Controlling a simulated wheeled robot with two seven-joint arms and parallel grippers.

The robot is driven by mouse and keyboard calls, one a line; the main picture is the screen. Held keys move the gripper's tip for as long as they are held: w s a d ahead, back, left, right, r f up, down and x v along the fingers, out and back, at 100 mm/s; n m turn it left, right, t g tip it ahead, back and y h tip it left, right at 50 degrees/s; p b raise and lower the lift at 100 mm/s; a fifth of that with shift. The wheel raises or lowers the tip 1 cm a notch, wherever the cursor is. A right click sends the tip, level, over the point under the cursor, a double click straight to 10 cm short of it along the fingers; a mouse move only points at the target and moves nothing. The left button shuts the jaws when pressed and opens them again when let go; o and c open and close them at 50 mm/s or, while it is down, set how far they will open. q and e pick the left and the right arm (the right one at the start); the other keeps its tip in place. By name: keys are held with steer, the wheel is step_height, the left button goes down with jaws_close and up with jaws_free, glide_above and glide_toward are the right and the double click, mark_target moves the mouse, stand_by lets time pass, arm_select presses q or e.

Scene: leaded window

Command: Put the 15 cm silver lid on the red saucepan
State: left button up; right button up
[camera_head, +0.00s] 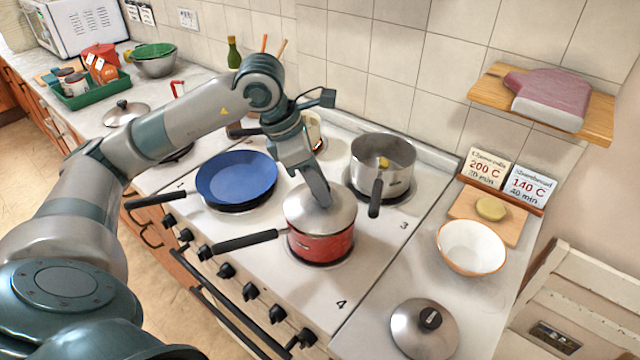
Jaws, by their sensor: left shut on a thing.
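The red saucepan (322,245) stands on the front right part of the white stove, its black handle (248,241) pointing left. A silver lid (345,215) covers its top and looks about level. I cannot tell whether its rim rests fully on the pan. My left gripper (321,200) comes down from above and is shut at the middle of this lid; its fingers hide the knob. My right gripper is not in view. No size marking shows on the lid.
A blue frying pan (237,176) is left of the saucepan, and a steel saucepan (383,153) is behind right. Other silver lids lie on the right counter (408,328) and left counter (113,114). A white bowl (471,246) stands to the right. A wall shelf (487,92) is above.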

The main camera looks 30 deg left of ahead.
arm_select(q)
steer(key=shift+a+f+b, duration=0.15)
steer(key=shift+f+b, duration=0.05)
steer(key=shift+b, duration=0.25)
stand_by(0.6)
steer(key=shift+s+a+f+b, duration=0.1)
steer(key=shift+a+f+b, duration=0.25)
steer(key=shift+f+b, duration=0.3)
steer(key=shift+d+f+b, duration=0.2)
steer(key=shift+f+b, duration=0.3)
stand_by(1.5)
steer(key=o, duration=1.8)
steer(key=shift+r, duration=0.2)
steer(key=shift+w+d+r+p, duration=0.1)
steer(key=shift+d+r+p, duration=0.35)
steer(key=shift+r, duration=0.55)
steer(key=shift+w+d+r+p, duration=0.1)
steer(key=shift+d+r+p, duration=0.1)
steer(key=shift+r+p, duration=0.6)
steer(key=shift+w+d+r+p, duration=0.1)
steer(key=shift+d+r+p, duration=0.3)
steer(key=shift+r, duration=0.75)
steer(key=shift+a+r+p, duration=0.1)
steer(key=shift+r+p, duration=0.4)
steer(key=shift+r, duration=0.35)
